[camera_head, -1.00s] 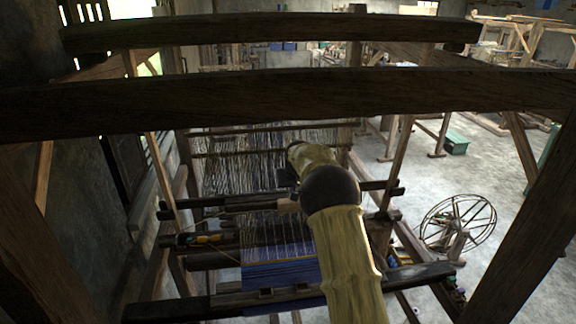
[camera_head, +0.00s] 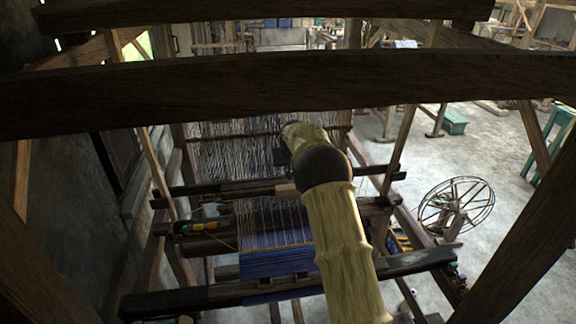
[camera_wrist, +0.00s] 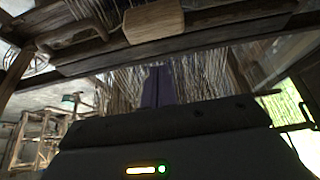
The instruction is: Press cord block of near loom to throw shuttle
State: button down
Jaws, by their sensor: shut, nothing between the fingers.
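The near loom carries blue woven cloth (camera_head: 278,262) at its front and pale warp threads behind it. A light wooden block (camera_head: 286,190), apparently the cord block, sits at the middle of the dark crossbar, partly hidden by my arm. It shows large at the top of the wrist view (camera_wrist: 153,22). My gripper (camera_wrist: 157,86) is shut and empty, its dark fingers against the warp threads and apart from the block in that picture. In the head view my arm hides most of the gripper. Small yellow and whitish pieces (camera_head: 208,213) lie at the loom's left; I cannot tell if one is the shuttle.
A thick dark beam (camera_head: 200,92) crosses in front of the head view, with another above it. A dark front bar (camera_head: 185,303) spans the loom. A spoked wheel (camera_head: 455,205) stands at the right on open floor (camera_head: 500,145). A wall closes the left.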

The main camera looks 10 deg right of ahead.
aim_at(287, 186)
jog(key=f, duration=0.1)
jog(key=f+b, duration=0.1)
jog(key=f, duration=0.1)
jog(key=w+f+b, duration=0.1)
jog(key=f, duration=0.1)
jog(key=shift+f, duration=0.25)
jog(key=shift+r, duration=0.1)
jog(key=shift+f+b, duration=0.5)
jog(key=shift+f, duration=0.45)
notch_tip(287, 186, up, 6)
jog(key=p, duration=0.3)
jog(key=shift+s+f+p, duration=0.1)
jog(key=shift+f+p, duration=0.15)
jog(key=shift+p, duration=0.1)
jog(key=shift+f, duration=0.1)
